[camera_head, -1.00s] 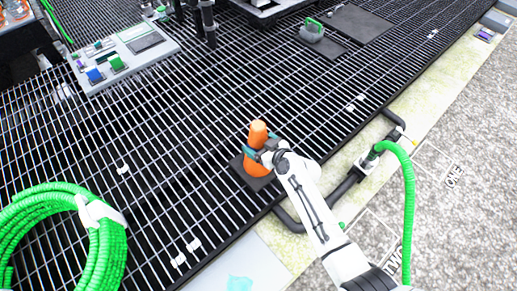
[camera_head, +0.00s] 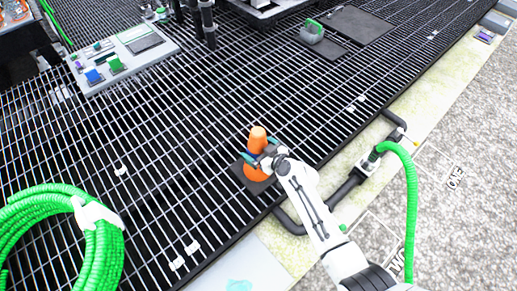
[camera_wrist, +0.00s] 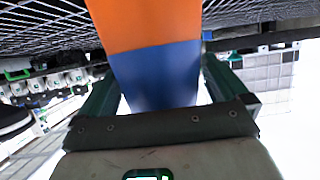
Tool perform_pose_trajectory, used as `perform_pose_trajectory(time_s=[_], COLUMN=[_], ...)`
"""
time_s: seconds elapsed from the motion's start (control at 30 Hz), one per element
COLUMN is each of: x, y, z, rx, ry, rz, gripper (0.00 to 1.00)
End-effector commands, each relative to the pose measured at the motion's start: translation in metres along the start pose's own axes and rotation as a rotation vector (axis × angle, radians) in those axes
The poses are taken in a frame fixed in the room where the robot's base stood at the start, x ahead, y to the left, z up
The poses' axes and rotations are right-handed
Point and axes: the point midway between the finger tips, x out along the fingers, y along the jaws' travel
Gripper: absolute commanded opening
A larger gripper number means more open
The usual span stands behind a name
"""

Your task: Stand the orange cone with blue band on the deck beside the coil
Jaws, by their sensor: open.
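The orange cone (camera_head: 258,135) with a blue band stands upright on its square black base (camera_head: 244,171) on the grating deck (camera_head: 170,165). In the wrist view the cone's orange body and blue band (camera_wrist: 160,75) fill the space between my gripper's fingers (camera_wrist: 160,92). Whether either finger touches the cone is unclear.
A black pipe with a green hose (camera_head: 410,205) runs along the deck's near edge, right of my arm. A grey panel with blue and green blocks (camera_head: 125,58) stands at the back left. A grey-green object (camera_head: 312,33) and dark plates (camera_head: 352,25) lie at the back.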

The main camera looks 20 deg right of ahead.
Motion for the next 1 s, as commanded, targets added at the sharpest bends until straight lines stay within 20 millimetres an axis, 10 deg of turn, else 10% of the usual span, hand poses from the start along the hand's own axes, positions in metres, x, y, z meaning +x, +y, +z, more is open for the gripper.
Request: perform_pose_trajectory(time_s=[1.0], x=[-0.120], y=[0.000], z=[-0.002], rx=[0.000], ry=[0.000], rz=[0.001], gripper=[1.00])
